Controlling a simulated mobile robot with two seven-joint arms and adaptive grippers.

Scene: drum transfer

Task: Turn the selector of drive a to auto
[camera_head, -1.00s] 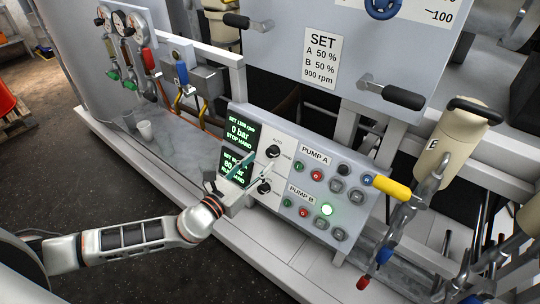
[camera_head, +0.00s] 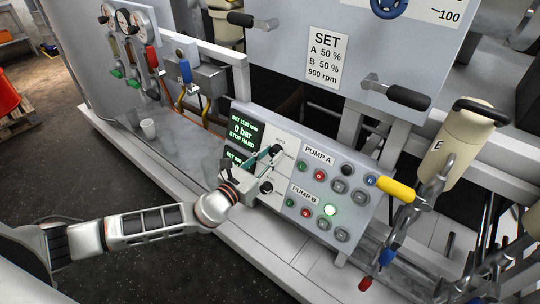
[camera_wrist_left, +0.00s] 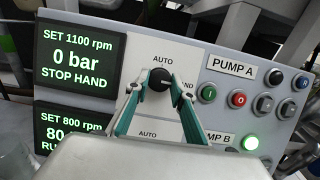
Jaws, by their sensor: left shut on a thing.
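The upper black selector knob (camera_head: 277,151) sits on the sloping control panel (camera_head: 331,160) beside the PUMP A label. It also shows in the left wrist view (camera_wrist_left: 160,84), with AUTO printed above it and HAND to its right. My left gripper (camera_head: 272,154) has its two teal-lined fingers on either side of this knob and is shut on it. The knob's pointer direction is hard to make out. The upper display (camera_wrist_left: 77,56) reads 0 bar, STOP HAND. My right gripper is in neither view.
The lower selector knob (camera_head: 266,187) is just below my left fingers. The PUMP B display (camera_wrist_left: 70,133) is partly covered by the gripper. Several push buttons and a lit green lamp (camera_head: 330,210) lie to the right. A yellow handle (camera_head: 396,190) juts out near the panel's right end.

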